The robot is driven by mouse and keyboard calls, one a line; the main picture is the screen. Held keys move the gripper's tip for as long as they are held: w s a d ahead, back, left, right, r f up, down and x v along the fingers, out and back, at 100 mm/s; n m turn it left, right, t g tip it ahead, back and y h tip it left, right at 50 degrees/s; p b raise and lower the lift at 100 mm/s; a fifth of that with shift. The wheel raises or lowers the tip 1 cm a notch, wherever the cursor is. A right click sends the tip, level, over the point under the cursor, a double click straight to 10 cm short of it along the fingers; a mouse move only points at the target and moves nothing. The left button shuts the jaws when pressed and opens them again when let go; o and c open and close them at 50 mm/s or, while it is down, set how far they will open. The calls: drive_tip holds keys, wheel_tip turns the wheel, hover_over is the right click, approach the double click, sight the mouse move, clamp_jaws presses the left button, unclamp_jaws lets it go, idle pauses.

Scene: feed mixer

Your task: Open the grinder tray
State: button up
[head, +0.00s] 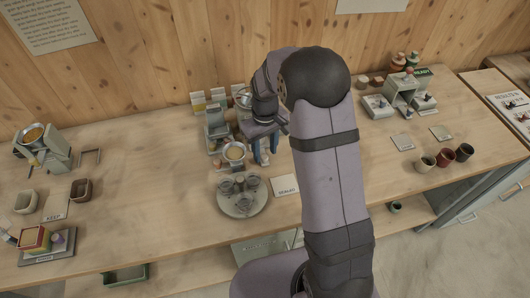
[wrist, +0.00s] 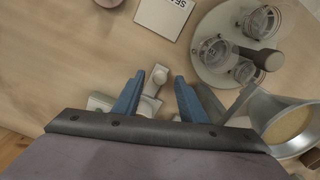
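My gripper (head: 264,158) is in front of a grey machine (head: 217,122) at the back middle of the bench, and my arm hides part of that area. In the wrist view my gripper's two blue fingers (wrist: 159,78) are spread apart. No opened tray shows.
A funnel with beige contents (wrist: 290,122) is close on the right in the wrist view. A round plate with glass jars (head: 240,205) and a label card (head: 286,186) are in front.

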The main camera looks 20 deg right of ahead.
wheel_tip(320, 180, up, 5)
drive_tip(key=shift+r+b, duration=0.15)
drive_tip(key=shift+b, duration=0.5)
drive_tip(key=shift+r, duration=0.35)
drive_tip(key=shift+r, duration=0.1)
drive_tip(key=shift+s+r+p, duration=0.15)
drive_tip(key=shift+p, duration=0.45)
drive_tip(key=shift+f+n, duration=0.3)
drive_tip(key=shift+n, duration=0.8)
drive_tip(key=n, duration=0.5)
drive_tip(key=shift+w, duration=0.25)
drive_tip(key=shift+f, duration=0.1)
drive_tip(key=shift+f+p, duration=1)
drive_tip(key=shift+f, duration=2.55)
